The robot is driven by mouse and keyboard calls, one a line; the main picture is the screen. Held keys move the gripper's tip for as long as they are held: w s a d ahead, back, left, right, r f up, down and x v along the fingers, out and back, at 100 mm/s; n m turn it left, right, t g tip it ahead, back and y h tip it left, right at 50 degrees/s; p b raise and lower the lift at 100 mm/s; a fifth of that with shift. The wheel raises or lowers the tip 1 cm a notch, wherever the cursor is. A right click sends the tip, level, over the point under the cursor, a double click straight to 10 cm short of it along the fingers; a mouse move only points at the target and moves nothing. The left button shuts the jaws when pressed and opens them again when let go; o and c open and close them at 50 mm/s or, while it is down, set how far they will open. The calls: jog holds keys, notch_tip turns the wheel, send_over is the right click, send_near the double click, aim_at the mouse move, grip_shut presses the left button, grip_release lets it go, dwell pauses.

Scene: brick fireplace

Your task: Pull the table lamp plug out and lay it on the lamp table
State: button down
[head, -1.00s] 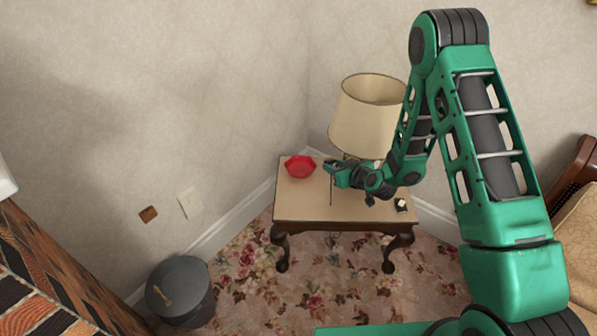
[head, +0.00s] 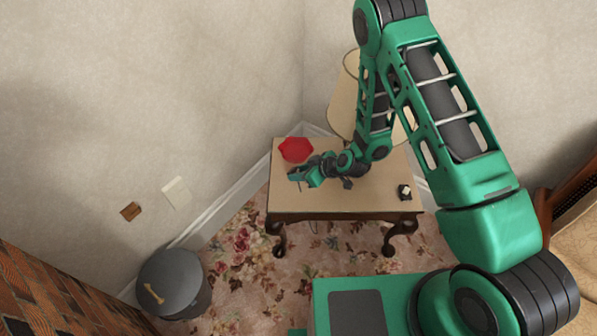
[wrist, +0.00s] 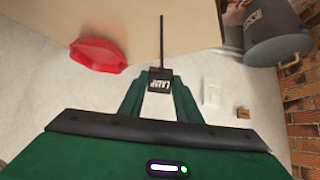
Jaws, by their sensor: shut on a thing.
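My gripper (head: 294,176) is over the left part of the lamp table (head: 345,202) in the head view. In the wrist view, my gripper (wrist: 160,80) is shut on a black plug (wrist: 161,84) with a white label reading "LAMP". A thin dark cord (wrist: 162,35) runs from the plug across the table's edge in that picture. The plug is clear of the wall. The table lamp's cream shade (head: 342,100) stands at the back of the table, partly hidden by my arm. The plug's height above the tabletop is hard to tell.
A red bowl (head: 295,150) sits at the table's back left, close to my gripper. A small black-and-white object (head: 405,192) lies at the right. A pale wall plate (head: 175,192) and brown plate (head: 131,211) are on the left wall, above a lidded grey bin (head: 175,283).

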jog(key=shift+d+r, duration=0.15)
jog(key=shift+s, duration=0.1)
jog(key=shift+f, duration=3.65)
jog(key=c, duration=1.2)
grip_release()
jog(key=v, duration=1)
jog(key=shift+d+r, duration=0.2)
jog(key=shift+d, duration=0.05)
